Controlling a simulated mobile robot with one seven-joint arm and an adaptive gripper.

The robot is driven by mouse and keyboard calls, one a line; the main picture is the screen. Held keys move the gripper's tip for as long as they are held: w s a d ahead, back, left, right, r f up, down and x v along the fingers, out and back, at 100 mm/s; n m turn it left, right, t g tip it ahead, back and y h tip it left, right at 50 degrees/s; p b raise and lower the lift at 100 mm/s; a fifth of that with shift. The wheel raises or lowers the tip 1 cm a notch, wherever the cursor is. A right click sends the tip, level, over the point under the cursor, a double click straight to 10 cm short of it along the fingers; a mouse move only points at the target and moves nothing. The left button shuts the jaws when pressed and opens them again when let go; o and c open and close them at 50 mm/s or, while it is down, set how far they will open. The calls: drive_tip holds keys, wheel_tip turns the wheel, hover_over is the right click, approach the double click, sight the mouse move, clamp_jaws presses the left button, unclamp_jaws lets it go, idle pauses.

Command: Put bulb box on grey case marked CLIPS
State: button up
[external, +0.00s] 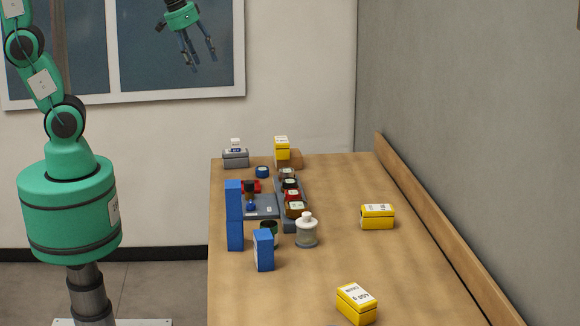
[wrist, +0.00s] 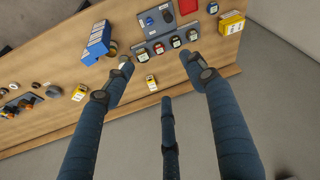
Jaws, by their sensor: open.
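My gripper (external: 197,60) is open and empty, high above the far left of the table. Its three dark fingers also spread across the wrist view (wrist: 162,85). A grey case (external: 236,158) with a small label stands at the table's far left corner, with a small white item (external: 235,142) on or just behind it. I cannot read CLIPS on it. Yellow labelled boxes lie at the right (external: 377,217), at the near right (external: 357,304) and at the back (external: 282,148). Blue boxes (external: 263,250) stand near the left edge. I cannot tell which is the bulb box.
A grey rack of jars (external: 291,220), a grey tray (external: 262,206), a white-capped bottle (external: 307,232) and a stacked blue column (external: 234,215) crowd the left middle. A raised wooden ledge (external: 440,225) runs along the right edge.

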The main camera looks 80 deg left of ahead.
drive_tip(key=s+d+m+t+h, duration=0.1)
drive_tip(key=s+d+m, duration=0.3)
drive_tip(key=s+d, duration=0.6)
drive_tip(key=s, duration=0.4)
drive_tip(key=shift+d+f+m, duration=0.25)
drive_tip(key=shift+f+m, duration=0.05)
drive_tip(key=shift+f, duration=0.1)
wheel_tip(320, 180, down, 12)
drive_tip(key=b, duration=1.1)
drive_tip(key=shift+r+b, duration=0.25)
drive_tip(key=shift+b, duration=0.15)
